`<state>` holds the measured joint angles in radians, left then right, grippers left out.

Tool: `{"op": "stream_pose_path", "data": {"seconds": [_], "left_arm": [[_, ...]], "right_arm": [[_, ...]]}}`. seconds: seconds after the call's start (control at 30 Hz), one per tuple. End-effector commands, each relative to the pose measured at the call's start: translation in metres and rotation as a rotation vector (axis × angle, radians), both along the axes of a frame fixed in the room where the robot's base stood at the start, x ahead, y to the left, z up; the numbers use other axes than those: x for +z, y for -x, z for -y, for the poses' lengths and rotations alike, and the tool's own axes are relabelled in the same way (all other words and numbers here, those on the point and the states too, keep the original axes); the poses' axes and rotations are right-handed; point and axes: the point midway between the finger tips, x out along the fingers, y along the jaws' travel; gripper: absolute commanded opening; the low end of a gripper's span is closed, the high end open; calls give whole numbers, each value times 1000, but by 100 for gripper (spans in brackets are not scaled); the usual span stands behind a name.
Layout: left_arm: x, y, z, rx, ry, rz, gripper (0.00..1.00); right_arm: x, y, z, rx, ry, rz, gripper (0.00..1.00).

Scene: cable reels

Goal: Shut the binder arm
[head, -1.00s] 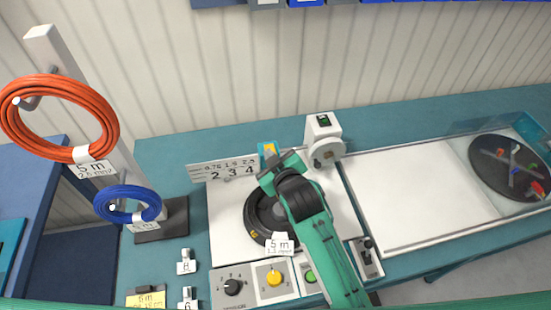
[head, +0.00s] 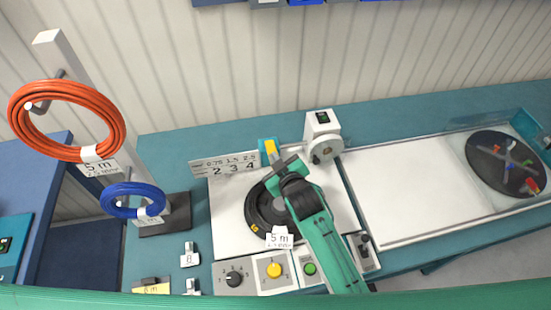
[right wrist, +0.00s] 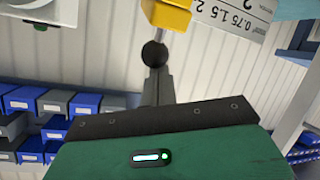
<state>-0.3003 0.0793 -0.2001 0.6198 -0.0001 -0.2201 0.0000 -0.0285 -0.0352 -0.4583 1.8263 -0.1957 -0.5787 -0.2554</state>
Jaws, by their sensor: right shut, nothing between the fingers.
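The binder arm seems to be the yellow-and-teal piece (head: 268,148) at the back of the winding plate, beside the number scale. In the right wrist view, its yellow part (right wrist: 166,14) shows at the top with a black ball knob (right wrist: 154,54) below it. My right gripper (head: 281,164) is shut and empty, close to this piece on its front right side. In the right wrist view its dark fingers (right wrist: 158,88) end close under the knob; I cannot tell whether they touch. My left gripper is not in view.
A black reel (head: 263,212) with a white tag lies under my right arm. A white post unit (head: 322,135) stands to the right. Orange (head: 66,90) and blue (head: 118,206) cable coils hang at left. A knob panel (head: 235,279) is in front. The white tray (head: 405,195) has bare room.

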Motion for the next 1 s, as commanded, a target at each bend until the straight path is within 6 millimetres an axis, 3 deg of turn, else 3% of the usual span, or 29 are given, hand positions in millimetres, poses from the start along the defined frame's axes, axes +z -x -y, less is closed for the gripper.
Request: {"op": "stream_pose_path", "data": {"seconds": [0.3,0.5,1.0], "left_arm": [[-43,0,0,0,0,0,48],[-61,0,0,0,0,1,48],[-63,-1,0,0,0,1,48]], "right_arm": [[-30,13,3,-1,-24,119,0],[-42,20,4,-1,-36,185,0],[-54,26,6,-1,-36,190,0]]}}
